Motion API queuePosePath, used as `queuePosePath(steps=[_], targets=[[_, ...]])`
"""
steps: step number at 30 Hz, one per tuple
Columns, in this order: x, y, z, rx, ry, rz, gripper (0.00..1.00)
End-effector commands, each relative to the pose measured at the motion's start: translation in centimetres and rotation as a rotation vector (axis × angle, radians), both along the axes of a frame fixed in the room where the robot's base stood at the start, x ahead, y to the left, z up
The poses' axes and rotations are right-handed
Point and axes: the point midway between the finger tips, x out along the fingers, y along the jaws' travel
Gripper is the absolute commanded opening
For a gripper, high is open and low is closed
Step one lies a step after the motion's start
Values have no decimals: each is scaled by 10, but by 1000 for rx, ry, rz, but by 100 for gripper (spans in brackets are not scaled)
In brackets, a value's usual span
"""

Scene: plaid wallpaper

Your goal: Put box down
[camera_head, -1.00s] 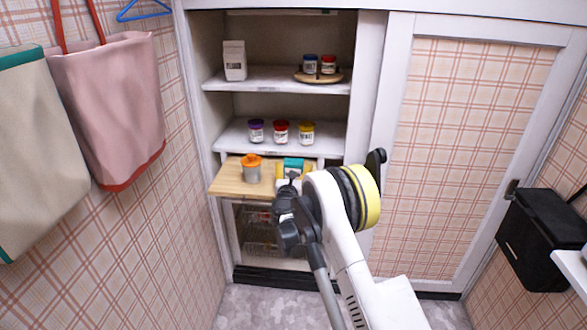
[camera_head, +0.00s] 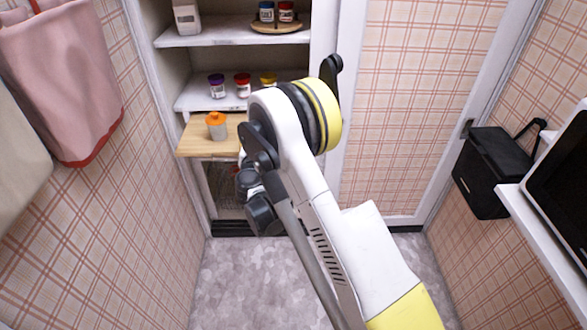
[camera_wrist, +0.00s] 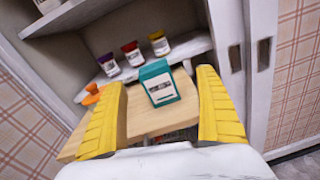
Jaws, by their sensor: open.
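A teal box with a white label (camera_wrist: 158,84) stands on the pull-out wooden board (camera_wrist: 150,120) in the wrist view. My gripper (camera_wrist: 160,105) is open, with its yellow fingers spread wide on both sides of the box in the picture and a gap to each side. The box appears beyond the fingers, apart from them. In the head view my arm hides the box and the gripper; the left part of the wooden board (camera_head: 195,140) shows there.
An orange-lidded jar (camera_head: 216,125) stands on the board's left part. Jars with purple (camera_head: 217,86), red (camera_head: 243,85) and yellow lids line the shelf above. A black bin (camera_head: 487,172) hangs at right. The floor (camera_head: 235,275) is clear.

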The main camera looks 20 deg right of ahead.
Motion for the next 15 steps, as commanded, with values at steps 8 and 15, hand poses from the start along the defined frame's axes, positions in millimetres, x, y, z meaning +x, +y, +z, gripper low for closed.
queuePosePath(steps=[8, 15], targets=[[-59, -55, 102, 712, -58, -216, 84], [-162, -78, 147, 1330, -134, -477, 84]])
